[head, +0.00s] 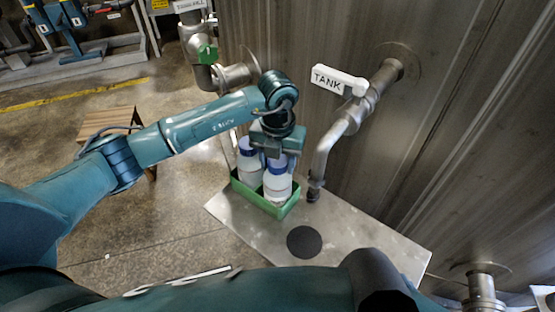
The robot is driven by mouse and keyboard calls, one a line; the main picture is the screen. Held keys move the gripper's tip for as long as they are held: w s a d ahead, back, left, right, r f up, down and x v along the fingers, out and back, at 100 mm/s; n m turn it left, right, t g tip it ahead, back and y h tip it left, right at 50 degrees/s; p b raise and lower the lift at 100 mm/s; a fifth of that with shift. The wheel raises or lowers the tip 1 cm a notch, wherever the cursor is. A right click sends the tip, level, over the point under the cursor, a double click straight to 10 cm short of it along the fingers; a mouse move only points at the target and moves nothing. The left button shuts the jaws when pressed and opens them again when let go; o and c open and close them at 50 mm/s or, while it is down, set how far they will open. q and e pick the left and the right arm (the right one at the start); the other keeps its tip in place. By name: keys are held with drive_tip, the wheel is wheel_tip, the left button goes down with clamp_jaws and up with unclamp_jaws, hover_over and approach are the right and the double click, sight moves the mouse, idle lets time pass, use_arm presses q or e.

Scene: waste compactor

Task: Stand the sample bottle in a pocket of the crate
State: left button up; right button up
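A green crate (291,207) stands on the metal shelf beside the tank wall. White bottles with blue caps are in it: one at the left (249,171) and one nearer the front right (277,186). Both look upright. My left gripper (275,155) points down over the crate, right at the cap of the front-right bottle. Its fingers and wrist hide part of the caps and the back of the crate. I cannot tell whether the fingers grip that bottle or whether its base rests on the crate floor. My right gripper is not in view.
A bent pipe with a "TANK" label (339,80) comes down just right of the crate. A dark round patch (304,242) lies on the bare metal shelf (370,250). A wooden stool (104,122) stands left, behind my arm. A green-handled valve (207,54) is behind.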

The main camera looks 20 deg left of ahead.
use_arm(q)
drive_tip(key=shift+o, duration=1.3)
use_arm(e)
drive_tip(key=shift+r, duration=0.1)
use_arm(q)
drive_tip(key=shift+r, duration=0.15)
use_arm(e)
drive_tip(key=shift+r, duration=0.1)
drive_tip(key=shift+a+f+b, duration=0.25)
drive_tip(key=shift+b, duration=0.25)
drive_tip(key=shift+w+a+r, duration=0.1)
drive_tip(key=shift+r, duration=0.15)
use_arm(q)
wheel_tip(320, 180, up, 12)
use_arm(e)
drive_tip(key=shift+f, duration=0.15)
